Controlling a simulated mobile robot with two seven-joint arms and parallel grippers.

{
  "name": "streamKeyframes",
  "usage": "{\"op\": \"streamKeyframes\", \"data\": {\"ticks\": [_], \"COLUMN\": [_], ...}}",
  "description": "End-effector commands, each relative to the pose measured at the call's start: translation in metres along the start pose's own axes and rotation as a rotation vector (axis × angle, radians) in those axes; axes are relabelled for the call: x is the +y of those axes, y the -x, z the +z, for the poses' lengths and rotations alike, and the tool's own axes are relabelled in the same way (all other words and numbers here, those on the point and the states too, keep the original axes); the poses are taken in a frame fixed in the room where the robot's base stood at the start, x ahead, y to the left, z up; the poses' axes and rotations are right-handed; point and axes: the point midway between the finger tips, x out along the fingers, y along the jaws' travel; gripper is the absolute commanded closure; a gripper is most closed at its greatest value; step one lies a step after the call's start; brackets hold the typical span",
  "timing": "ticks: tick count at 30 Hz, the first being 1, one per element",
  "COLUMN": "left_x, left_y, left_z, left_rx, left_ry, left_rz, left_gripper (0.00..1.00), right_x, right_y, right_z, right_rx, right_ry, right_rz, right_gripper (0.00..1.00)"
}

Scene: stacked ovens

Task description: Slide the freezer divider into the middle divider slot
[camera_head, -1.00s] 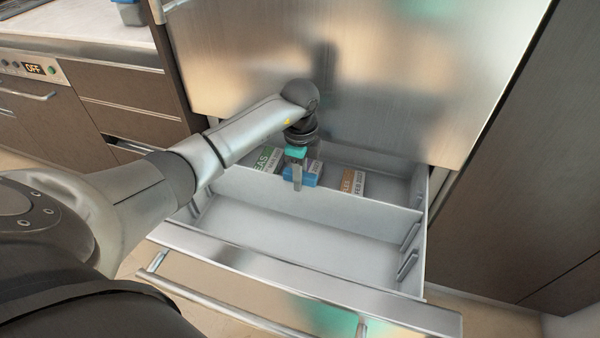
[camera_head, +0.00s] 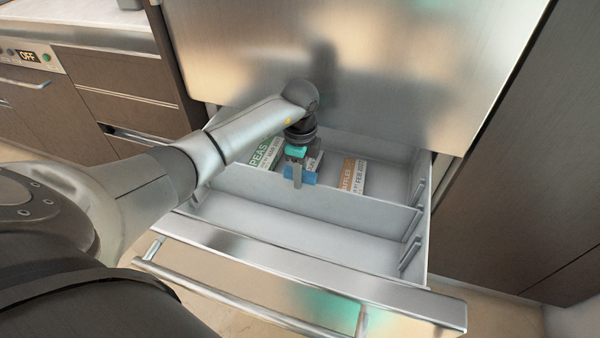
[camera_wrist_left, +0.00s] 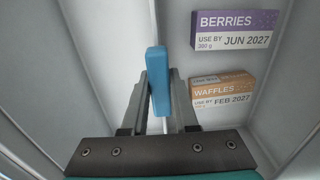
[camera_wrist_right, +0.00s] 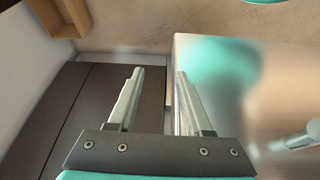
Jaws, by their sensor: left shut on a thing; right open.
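The freezer divider (camera_head: 350,206) is a pale grey panel standing across the open freezer drawer (camera_head: 330,284). My left gripper (camera_head: 298,177) is shut on its blue handle (camera_wrist_left: 157,85). The divider looks upright, with bare drawer floor in front of it and food boxes behind. Slot ribs show on the drawer's right wall, some behind the divider and some in front (camera_head: 408,257). I cannot tell whether its ends sit in a slot; the left end is partly hidden by my arm. My right gripper (camera_wrist_right: 155,80) is open and empty, seen only in the right wrist view.
Behind the divider lie a peas box (camera_head: 262,156), a berries box (camera_wrist_left: 235,30) and a waffles box (camera_head: 352,176). The steel freezer front (camera_head: 340,70) rises above the drawer's back. Dark cabinet panels (camera_head: 530,180) stand to the right.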

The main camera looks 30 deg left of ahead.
Motion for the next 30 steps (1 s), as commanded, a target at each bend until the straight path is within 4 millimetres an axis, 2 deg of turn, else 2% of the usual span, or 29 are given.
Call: {"op": "streamKeyframes", "data": {"ticks": [26,27,30], "left_x": [-0.0004,-0.0004,-0.0003], "left_y": [-0.0054,-0.0054,-0.0055], "left_z": [-0.0003,-0.0003,-0.0003], "left_rx": [0.001,0.001,0.001], "left_ry": [0.0,0.0,0.0], "left_rz": [-0.001,-0.001,-0.001], "left_gripper": [1.0,0.7,0.58], "right_x": [0.0003,0.0003,0.0003], "right_y": [0.0011,0.0011,0.0011], "right_z": [-0.0004,-0.0004,-0.0004], "right_rx": [0.0,0.0,0.0], "right_ry": [0.0,0.0,0.0], "right_rz": [0.001,0.001,0.001], "right_gripper": [0.5,0.5,0.5]}}
